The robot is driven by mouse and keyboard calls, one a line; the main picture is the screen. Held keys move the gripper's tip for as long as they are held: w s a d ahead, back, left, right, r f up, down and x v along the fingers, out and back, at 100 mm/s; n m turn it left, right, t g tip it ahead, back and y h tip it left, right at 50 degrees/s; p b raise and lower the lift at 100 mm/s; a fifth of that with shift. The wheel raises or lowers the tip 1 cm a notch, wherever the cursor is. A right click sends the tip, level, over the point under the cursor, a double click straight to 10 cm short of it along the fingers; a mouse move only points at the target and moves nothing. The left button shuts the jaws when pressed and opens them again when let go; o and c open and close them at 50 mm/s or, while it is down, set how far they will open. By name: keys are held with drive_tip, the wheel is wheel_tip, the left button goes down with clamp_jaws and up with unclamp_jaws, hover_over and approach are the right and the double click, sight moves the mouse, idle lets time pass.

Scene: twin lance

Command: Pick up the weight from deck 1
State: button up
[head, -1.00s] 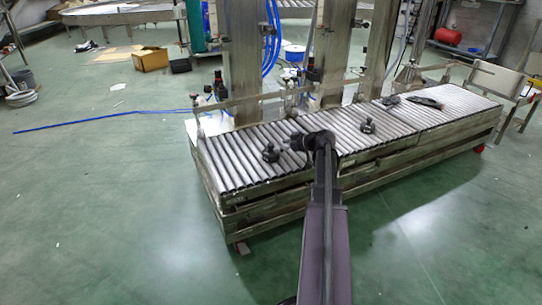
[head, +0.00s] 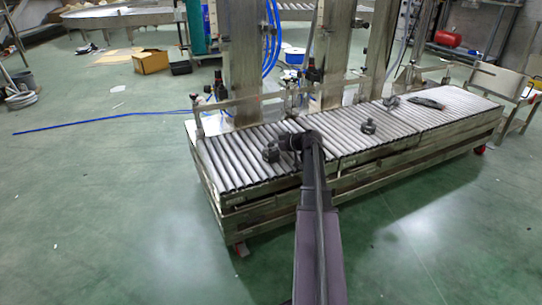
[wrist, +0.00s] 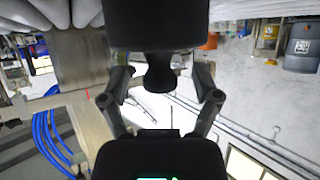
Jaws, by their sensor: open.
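A dark weight (head: 271,152) with a knob on top stands upright on the left part of the roller conveyor (head: 235,175). A second dark weight (head: 368,127) stands further right on the rollers. My gripper (head: 286,143) is low over the rollers, just right of the left weight. In the wrist view a dark weight (wrist: 155,30) fills the upper middle, its knob (wrist: 160,74) pointing down the picture. My open gripper shows there too (wrist: 163,84), one finger on each side of the knob with gaps between. The deck label is not visible.
Metal posts (head: 240,65) and a rail stand behind the conveyor. A dark flat object (head: 427,102) lies on the rollers at the right. The green floor in front is clear.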

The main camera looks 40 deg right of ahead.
sight(271, 144)
clamp_jaws()
idle(0.3)
drive_tip(key=shift+r, duration=0.2)
drive_tip(key=shift+r+p, duration=1.6)
drive_tip(key=shift+p, duration=0.25)
drive_tip(key=s+d+r+p, duration=0.1)
drive_tip(key=s+d, duration=0.9)
drive_tip(key=s, duration=0.1)
drive_tip(key=shift+s+d+r, duration=0.2)
drive_tip(key=shift+s+d, duration=0.15)
drive_tip(key=shift+d, duration=0.05)
